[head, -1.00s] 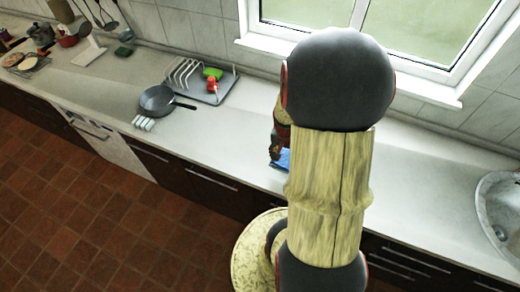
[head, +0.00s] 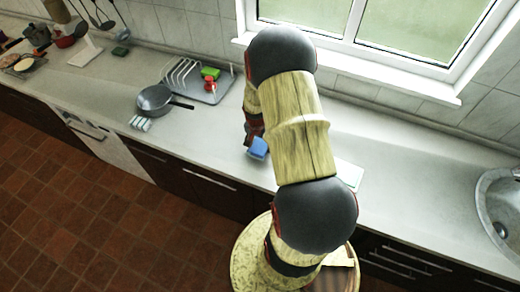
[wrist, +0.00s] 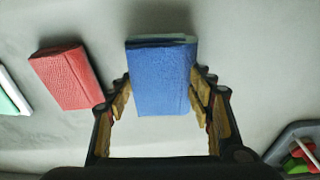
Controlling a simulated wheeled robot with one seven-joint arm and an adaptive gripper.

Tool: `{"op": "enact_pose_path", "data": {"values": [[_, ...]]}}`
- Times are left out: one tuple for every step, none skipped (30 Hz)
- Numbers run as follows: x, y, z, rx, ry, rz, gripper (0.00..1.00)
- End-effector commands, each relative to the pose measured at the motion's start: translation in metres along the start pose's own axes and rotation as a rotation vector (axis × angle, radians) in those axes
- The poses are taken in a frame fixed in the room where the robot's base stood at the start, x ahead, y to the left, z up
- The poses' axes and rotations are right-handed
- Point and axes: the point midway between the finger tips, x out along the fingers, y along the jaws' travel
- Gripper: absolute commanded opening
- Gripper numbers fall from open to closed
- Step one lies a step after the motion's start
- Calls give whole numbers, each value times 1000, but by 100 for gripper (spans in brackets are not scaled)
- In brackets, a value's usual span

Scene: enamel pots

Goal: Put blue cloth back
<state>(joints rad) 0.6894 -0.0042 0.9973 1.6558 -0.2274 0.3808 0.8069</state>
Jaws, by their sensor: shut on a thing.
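The blue cloth (wrist: 163,78) is a folded, block-like piece in the middle of the wrist view. It also shows at the end of my arm in the head view (head: 258,148), over the counter. My gripper (wrist: 163,102) is shut on it, with one finger at each side. In the head view, the fingers are mostly hidden by the arm. Whether the cloth touches the counter is hard to tell.
A red folded piece (wrist: 68,76) lies left of the blue cloth, with a pale green-white piece (wrist: 12,95) farther left. A dish rack (head: 205,82), a pan (head: 157,100) and a sink (head: 497,210) stand on the counter (head: 420,175).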

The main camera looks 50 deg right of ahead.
Motion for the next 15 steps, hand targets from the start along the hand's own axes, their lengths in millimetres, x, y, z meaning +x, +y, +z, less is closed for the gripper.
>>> {"op": "enact_pose_path", "data": {"values": [[7,-1,2,-1,-3,2,14],[11,-1,2,0,-3,2,14],[17,-1,3,0,-3,2,14],[21,0,4,0,-3,2,14],[26,0,5,-1,-4,2,14],[30,0,5,-1,-3,2,14],[31,-1,5,-1,-1,1,14],[32,-1,4,-1,0,0,15],[32,-1,4,0,0,0,14],[32,-1,4,0,0,0,14],[32,-1,4,0,0,0,14],[32,-1,5,0,-1,0,14],[32,-1,5,0,-1,0,14],[32,-1,5,0,-1,0,54],[32,0,5,0,-1,1,56]]}}
